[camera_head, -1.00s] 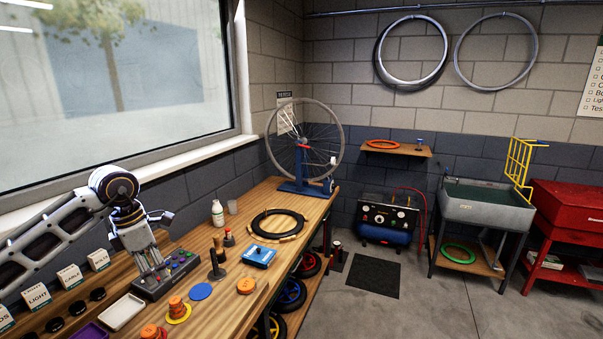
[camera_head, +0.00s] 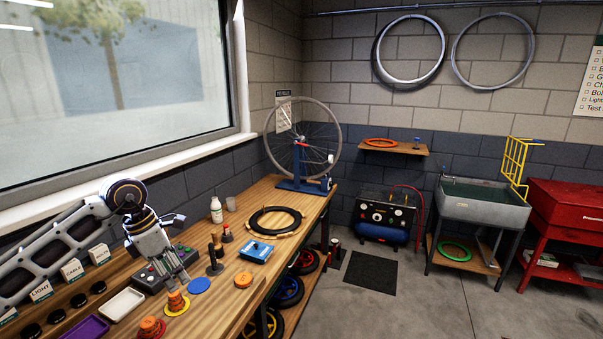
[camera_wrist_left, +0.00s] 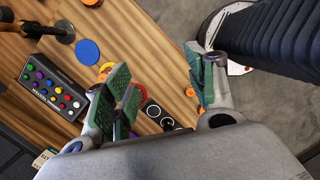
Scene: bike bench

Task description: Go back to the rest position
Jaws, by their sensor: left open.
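My left gripper (camera_head: 177,281) hangs over the left part of the wooden bench (camera_head: 222,297), pointing down. It is open, and nothing shows between its fingers. In the left wrist view, the two green-padded finger sets (camera_wrist_left: 160,98) are spread apart above the bench edge. A grey box with coloured buttons (camera_head: 150,277) lies behind and left of the gripper, partly hidden by it. It also shows clear of the fingers in the left wrist view (camera_wrist_left: 52,88). Stacked orange pieces (camera_head: 175,301) stand just below the fingertips in the head view. My right gripper is in neither view.
A black ring (camera_head: 274,221), a blue box (camera_head: 256,251), a white bottle (camera_head: 216,209) and a dark upright tool (camera_head: 214,259) stand farther along the bench. A wheel on a blue stand (camera_head: 302,170) is at the far end.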

